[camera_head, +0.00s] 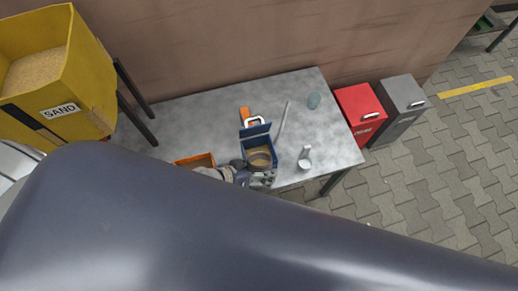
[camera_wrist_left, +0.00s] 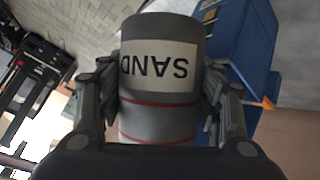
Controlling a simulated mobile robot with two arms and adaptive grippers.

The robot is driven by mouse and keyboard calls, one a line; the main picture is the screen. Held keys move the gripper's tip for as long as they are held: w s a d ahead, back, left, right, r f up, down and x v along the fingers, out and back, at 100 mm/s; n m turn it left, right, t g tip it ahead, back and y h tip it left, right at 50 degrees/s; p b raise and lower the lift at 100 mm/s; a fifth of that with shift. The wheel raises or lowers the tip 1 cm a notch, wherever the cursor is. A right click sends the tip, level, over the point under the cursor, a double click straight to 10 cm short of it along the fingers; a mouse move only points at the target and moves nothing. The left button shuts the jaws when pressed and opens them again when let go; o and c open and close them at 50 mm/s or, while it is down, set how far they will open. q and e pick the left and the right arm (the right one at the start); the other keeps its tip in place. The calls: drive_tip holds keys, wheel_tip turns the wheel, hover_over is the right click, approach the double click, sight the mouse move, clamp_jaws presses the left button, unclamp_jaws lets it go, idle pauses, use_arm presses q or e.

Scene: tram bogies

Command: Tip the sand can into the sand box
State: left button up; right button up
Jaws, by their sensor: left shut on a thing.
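The sand can (camera_head: 260,160) shows its round open top with brown sand inside in the head view. In the left wrist view the grey can (camera_wrist_left: 160,105) has a white SAND label, upside down in the picture, and red rings. My left gripper (camera_head: 242,173) is shut on the can's sides. A blue box (camera_head: 259,135) with a raised lid and white handle is on the table just behind the can; it also shows in the left wrist view (camera_wrist_left: 243,45). The can hides part of the box, so I cannot tell the gap between them.
A yellow bin (camera_head: 88,90) labelled SAND, with sand in it, stands on dark legs at the left. Red (camera_head: 357,112) and grey (camera_head: 400,106) bins stand right.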

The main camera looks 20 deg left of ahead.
use_arm(q)
drive_tip(key=shift+w+a+r+g, duration=0.15)
drive_tip(key=shift+w+r+g, duration=0.15)
drive_tip(key=shift+w+g, duration=0.1)
idle(1.1)
drive_tip(key=shift+w+a+r+n+g+h+b, duration=0.15)
drive_tip(key=shift+r+n+g+h+b, duration=0.15)
drive_tip(key=shift+r+n+g+b, duration=0.25)
idle(2.0)
drive_tip(key=shift+f+n+g+h+b, duration=0.5)
drive_tip(key=shift+g+b, duration=0.75)
drive_tip(key=shift+b, duration=0.75)
idle(2.0)
